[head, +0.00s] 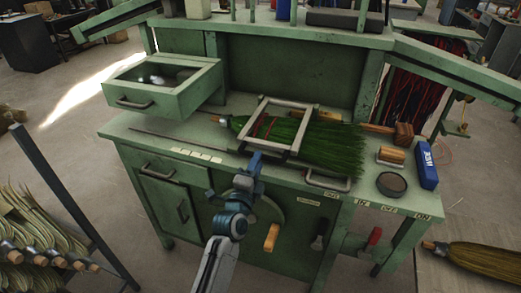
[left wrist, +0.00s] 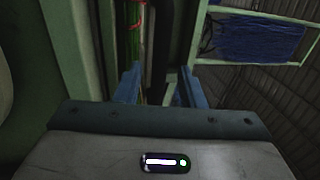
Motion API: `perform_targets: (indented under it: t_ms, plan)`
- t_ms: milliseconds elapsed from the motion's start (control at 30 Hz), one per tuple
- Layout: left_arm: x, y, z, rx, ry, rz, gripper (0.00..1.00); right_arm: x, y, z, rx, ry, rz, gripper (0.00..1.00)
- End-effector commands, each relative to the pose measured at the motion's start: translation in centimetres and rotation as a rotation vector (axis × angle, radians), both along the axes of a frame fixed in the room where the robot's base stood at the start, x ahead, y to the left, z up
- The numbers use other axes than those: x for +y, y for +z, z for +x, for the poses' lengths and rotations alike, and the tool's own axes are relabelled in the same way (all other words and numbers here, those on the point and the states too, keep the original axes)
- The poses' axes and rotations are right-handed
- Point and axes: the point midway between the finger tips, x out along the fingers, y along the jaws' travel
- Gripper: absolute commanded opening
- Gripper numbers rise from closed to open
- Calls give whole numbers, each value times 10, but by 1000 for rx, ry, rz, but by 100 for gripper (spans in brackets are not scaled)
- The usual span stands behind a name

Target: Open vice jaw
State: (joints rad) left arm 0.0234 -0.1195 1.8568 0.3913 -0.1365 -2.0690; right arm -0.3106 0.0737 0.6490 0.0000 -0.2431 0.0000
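The vice is a pale metal frame (head: 299,134) on the green workbench. A green-bristled broom (head: 335,150) lies flat in it, its bristles fanned to the right. Whether the jaw grips the broom cannot be told. A grey handle (head: 327,181) sits at the bench's front edge, right of the frame. My left gripper (head: 253,162) is at the front edge, close to the frame's lower left corner. In the left wrist view its two blue fingers (left wrist: 160,84) are apart, with a dark upright bar between or behind them. Contact cannot be told. My right gripper is not in view.
A wooden-handled lever (head: 271,237), a black lever (head: 317,241) and a red handle (head: 374,236) are on the bench's front. A blue box (head: 427,165) and a dark round tin (head: 391,184) stand at right. An open drawer (head: 165,90) sits at left.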

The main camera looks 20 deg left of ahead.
Motion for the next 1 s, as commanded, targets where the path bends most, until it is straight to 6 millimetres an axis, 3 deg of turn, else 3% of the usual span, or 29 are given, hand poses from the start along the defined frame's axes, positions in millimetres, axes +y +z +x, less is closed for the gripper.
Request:
perform_targets:
  t_ms: [200, 567, 600, 767, 1000]
  plan:
    - [-1, 6, 28, 1, 0, -1, 36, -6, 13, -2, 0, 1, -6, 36]
    - [-1, 5, 34, 1, 0, 0, 36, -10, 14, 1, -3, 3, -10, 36]
    - [-1, 5, 34, 1, 0, 0, 34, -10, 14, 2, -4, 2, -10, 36]
    - [-1, 5, 34, 1, 0, 0, 3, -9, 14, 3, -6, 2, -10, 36]
    - [-1, 6, 34, 2, 0, -1, 0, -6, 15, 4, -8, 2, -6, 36]
